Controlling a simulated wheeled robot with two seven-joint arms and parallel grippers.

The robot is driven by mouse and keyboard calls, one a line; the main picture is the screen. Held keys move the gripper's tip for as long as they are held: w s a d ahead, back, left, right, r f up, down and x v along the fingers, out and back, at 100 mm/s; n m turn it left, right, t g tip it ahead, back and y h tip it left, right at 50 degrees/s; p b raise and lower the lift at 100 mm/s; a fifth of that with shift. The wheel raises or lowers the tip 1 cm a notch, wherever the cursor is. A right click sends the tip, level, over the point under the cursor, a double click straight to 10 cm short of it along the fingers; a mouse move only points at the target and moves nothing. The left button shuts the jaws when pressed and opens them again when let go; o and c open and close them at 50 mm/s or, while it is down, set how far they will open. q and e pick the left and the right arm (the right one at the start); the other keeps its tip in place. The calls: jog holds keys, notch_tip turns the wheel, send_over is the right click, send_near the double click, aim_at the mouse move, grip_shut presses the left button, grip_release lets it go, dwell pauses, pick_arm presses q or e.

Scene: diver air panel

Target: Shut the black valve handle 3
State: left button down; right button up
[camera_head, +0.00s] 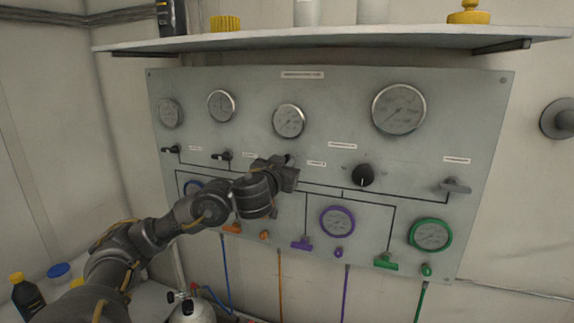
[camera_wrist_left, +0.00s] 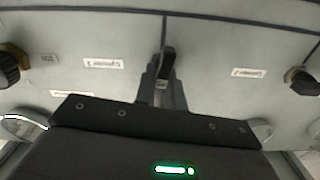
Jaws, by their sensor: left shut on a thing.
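The grey air panel (camera_head: 330,85) carries a row of small black valve handles. The third black handle is mostly hidden behind my left gripper (camera_head: 289,168) in the head view. In the left wrist view the black handle (camera_wrist_left: 168,62) stands between the fingers of my left gripper (camera_wrist_left: 164,88), in line with a dark line on the panel. The fingers are shut on it. Two other black handles, the first (camera_head: 172,149) and the second (camera_head: 222,155), sit to the left and lie roughly level. My right gripper is not in view.
A black knob (camera_head: 362,174) and a grey handle (camera_head: 455,186) sit right of my gripper. Round gauges (camera_head: 398,109) are above. Purple (camera_head: 337,222) and green (camera_head: 430,235) gauges are below. A shelf (camera_head: 350,38) juts out above the panel.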

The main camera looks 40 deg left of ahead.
pick_arm(q)
jog(key=shift+m, duration=1.2)
jog(key=m, duration=0.5)
jog(key=shift+d+b, duration=0.15)
jog(key=shift+b, duration=0.25)
jog(key=m, duration=0.5)
jog(key=shift+f+b, duration=0.1)
jog(key=shift+b, duration=0.2)
jog(key=shift+m, duration=1.8)
jog(key=shift+f, duration=0.1)
jog(key=c, duration=1.5)
grip_release()
jog(key=shift+w+d, duration=0.1)
jog(key=shift+w, duration=0.05)
jog(key=shift+f, duration=0.1)
